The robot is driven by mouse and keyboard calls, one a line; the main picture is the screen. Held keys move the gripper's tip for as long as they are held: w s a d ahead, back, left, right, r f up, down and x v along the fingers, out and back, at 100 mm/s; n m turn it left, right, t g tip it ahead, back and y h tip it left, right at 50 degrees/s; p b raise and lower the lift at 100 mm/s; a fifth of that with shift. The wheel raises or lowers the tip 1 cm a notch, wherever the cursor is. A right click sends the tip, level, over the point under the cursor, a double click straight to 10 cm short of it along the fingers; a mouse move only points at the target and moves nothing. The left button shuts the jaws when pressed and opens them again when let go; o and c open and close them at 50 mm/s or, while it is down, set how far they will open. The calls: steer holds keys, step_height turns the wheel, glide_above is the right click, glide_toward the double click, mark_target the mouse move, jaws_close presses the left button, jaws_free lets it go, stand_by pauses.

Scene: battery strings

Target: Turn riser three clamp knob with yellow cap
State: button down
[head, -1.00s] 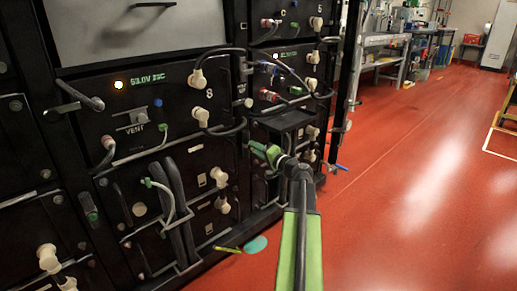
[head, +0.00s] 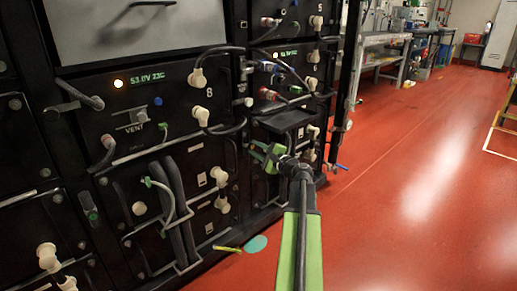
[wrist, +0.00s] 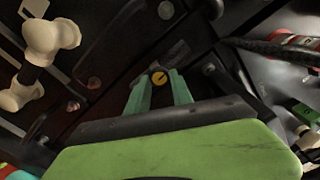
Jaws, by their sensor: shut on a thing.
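In the head view my gripper (head: 265,154) is at the right part of the dark rack, beside an upright post. The knob cannot be made out there, as the gripper covers that spot.
The dark battery rack (head: 110,118) fills the left, with cream cable plugs (head: 198,77), cables and handles sticking out. In the wrist view cream plugs (wrist: 42,40) are upper left and a red connector (wrist: 295,42) is right. The red floor (head: 410,190) at right is clear.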

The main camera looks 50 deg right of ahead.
steer(key=shift+a+m, duration=0.2)
steer(key=shift+m, duration=0.3)
steer(key=c, duration=1.1)
jaws_free()
steer(key=shift+d, duration=0.1)
steer(key=s, duration=1.1)
steer(key=s+a, duration=0.1)
steer(key=s, duration=0.5)
steer(key=shift+s+a, duration=0.1)
steer(key=shift+s, duration=0.05)
